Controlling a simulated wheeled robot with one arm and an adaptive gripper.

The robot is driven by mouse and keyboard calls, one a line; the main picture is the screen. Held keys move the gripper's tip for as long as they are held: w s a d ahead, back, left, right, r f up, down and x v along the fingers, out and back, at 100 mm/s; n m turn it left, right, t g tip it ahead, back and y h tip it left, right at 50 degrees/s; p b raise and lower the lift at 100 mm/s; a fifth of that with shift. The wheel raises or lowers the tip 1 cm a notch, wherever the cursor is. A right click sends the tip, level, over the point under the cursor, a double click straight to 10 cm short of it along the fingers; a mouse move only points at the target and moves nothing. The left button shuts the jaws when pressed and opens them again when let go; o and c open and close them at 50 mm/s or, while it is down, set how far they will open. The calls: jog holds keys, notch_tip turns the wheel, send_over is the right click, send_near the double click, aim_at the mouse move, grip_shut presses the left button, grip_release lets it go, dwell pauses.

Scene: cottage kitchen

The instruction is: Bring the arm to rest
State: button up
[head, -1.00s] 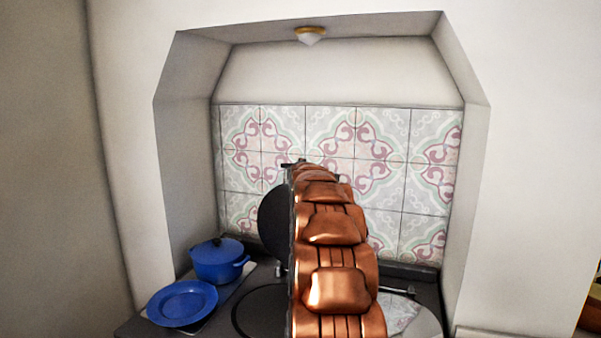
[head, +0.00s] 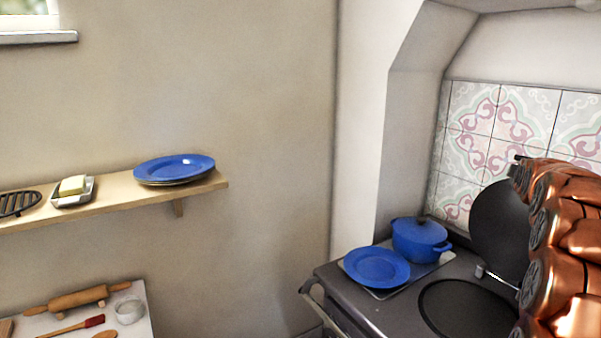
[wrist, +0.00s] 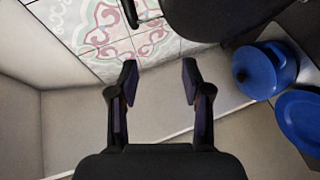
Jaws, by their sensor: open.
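My gripper (wrist: 160,82) is open and empty in the wrist view, its two dark fingers spread apart with bare wall behind them. In the head view my copper-coloured arm rises at the right edge, in front of the stove and the tiled alcove. The fingers cannot be made out there. A blue lidded pot (head: 420,240) and a blue plate (head: 377,267) stand on the left of the stove. In the wrist view the pot (wrist: 268,70) and the plate (wrist: 301,118) lie to the right of the gripper, apart from it.
The dark stove (head: 390,305) has a raised round lid (head: 497,225) close to my arm. A wall shelf (head: 110,207) holds blue plates (head: 174,168) and a butter dish (head: 73,190). A low table (head: 140,325) at lower left bears a rolling pin (head: 78,298).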

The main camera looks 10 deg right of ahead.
jog(key=s+a+f+m+g+y, duration=0.15)
jog(key=a+f, duration=0.25)
jog(key=a, duration=0.6)
jog(key=a+f+y, duration=0.3)
jog(key=a, duration=0.6)
jog(key=s+a+f+m+g+y, duration=0.1)
jog(key=s+a+f+g+y, duration=0.2)
jog(key=a, duration=0.5)
jog(key=s+a+f+m, duration=0.1)
jog(key=s+a+f, duration=0.4)
jog(key=a, duration=0.4)
jog(key=s+a+f+m+g, duration=0.1)
jog(key=s+a, duration=0.4)
jog(key=s, duration=0.6)
jog(key=s+a+f+m+g+y+b, duration=0.1)
jog(key=s+a+f+g, duration=0.3)
jog(key=s, duration=0.8)
jog(key=s+a+f+m+g+y, duration=0.1)
jog(key=s+a+f+m+g, duration=0.1)
jog(key=s+a, duration=0.5)
jog(key=s+f+g, duration=0.1)
jog(key=s+f, duration=0.1)
jog(key=s, duration=0.2)
jog(key=shift+s+a+f, duration=0.2)
jog(key=shift+a+f, duration=0.1)
jog(key=shift+f, duration=0.05)
